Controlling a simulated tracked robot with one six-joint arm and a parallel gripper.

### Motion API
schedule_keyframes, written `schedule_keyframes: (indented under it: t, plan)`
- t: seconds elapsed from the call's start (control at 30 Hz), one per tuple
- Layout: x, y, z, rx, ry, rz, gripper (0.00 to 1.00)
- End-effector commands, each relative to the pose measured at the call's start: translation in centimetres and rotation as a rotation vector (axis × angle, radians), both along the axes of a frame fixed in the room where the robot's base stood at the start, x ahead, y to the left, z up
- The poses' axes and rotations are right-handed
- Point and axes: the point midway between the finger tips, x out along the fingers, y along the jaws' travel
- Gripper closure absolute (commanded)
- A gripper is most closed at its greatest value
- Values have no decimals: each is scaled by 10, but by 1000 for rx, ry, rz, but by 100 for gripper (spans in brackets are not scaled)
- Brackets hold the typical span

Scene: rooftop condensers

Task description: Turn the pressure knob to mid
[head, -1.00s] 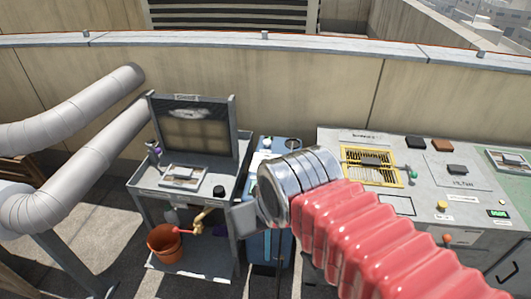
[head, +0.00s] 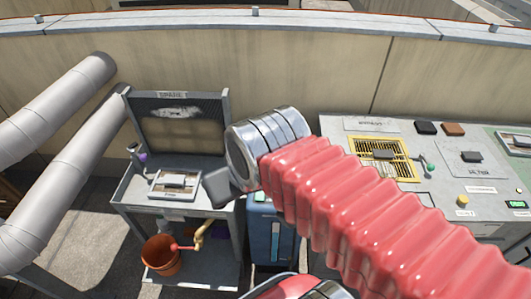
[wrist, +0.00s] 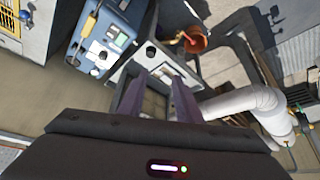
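My gripper (head: 216,187) shows in the head view as a dark shape beyond the metal collar of my red arm, over the right side of the small grey bench (head: 128,190). In the wrist view my gripper (wrist: 157,88) has two dark fingers set apart, with nothing held between them. A round black knob (wrist: 151,51) stands on the bench top ahead of the fingers in the wrist view, apart from them. I cannot read a label or its setting. In the head view the knob is hidden behind my gripper.
A framed white device (head: 175,184) sits on the bench, with a mesh panel (head: 180,125) behind. An orange bucket (head: 161,255) is on the shelf below. A blue unit (head: 272,240) stands right of the bench, then a grey console (head: 345,145). Fat pipes (head: 60,160) run at left.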

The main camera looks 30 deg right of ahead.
Motion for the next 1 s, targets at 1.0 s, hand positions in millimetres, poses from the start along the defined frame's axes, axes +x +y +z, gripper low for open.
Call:
schedule_keyframes:
  t: [1.0]
  plan:
    - [74,-30,15,88,100,-273,50]
